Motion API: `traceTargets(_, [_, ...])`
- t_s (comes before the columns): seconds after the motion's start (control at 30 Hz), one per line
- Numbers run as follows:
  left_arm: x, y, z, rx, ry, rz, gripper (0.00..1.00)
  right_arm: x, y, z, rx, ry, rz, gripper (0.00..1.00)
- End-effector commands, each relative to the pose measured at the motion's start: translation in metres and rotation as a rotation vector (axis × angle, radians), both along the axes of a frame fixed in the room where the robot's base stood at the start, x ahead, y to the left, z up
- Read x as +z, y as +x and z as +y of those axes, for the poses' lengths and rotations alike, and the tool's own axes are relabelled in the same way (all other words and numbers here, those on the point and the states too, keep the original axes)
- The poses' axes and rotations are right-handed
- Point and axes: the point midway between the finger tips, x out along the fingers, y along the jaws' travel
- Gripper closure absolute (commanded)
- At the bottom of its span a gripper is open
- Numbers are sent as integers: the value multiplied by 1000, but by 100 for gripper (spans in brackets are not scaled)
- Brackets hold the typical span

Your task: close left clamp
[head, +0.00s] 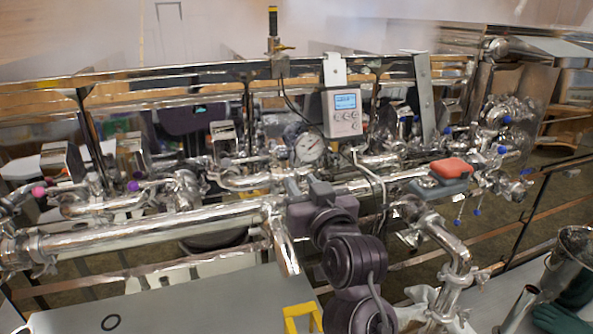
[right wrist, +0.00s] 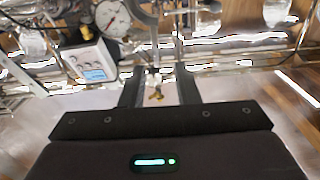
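Shiny metal pipes run across the head view. A clamp-like fitting (head: 38,252) sits around the large pipe at the far left. Another clamp-like fitting (head: 470,278) is on the bent pipe at lower right. I cannot tell for sure which is the left clamp, or whether either is open. My right gripper (head: 298,192) is at the middle of the pipework, its tips partly lost against the metal. In the right wrist view its two fingers (right wrist: 158,92) are apart, with a small brass-coloured part (right wrist: 156,94) showing in the gap, not visibly gripped. My left gripper is out of view.
A grey display box (head: 342,112) and a round gauge (head: 308,149) stand behind my right gripper. A red and grey object (head: 451,169) lies on the pipes to the right.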

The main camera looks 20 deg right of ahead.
Motion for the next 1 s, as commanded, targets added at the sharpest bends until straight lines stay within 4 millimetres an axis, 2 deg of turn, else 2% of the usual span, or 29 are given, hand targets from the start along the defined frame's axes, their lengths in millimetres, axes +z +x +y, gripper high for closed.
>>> traceTargets(0.07, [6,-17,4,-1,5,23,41,3,14,0,-1,1,1,71])
traceTargets(0.17, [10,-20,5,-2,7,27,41,3,27,0,-1,1,1,71])
traceTargets(0.3, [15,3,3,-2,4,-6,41,1,38,1,0,1,2,71])
traceTargets(0.43, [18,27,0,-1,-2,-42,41,0,41,1,0,1,1,71])
traceTargets(0.6, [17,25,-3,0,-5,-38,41,0,40,1,0,1,1,71])
traceTargets(0.83, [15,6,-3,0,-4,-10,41,0,40,1,0,1,2,100])
traceTargets(1.0, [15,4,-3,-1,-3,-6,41,0,40,1,0,1,2,100])
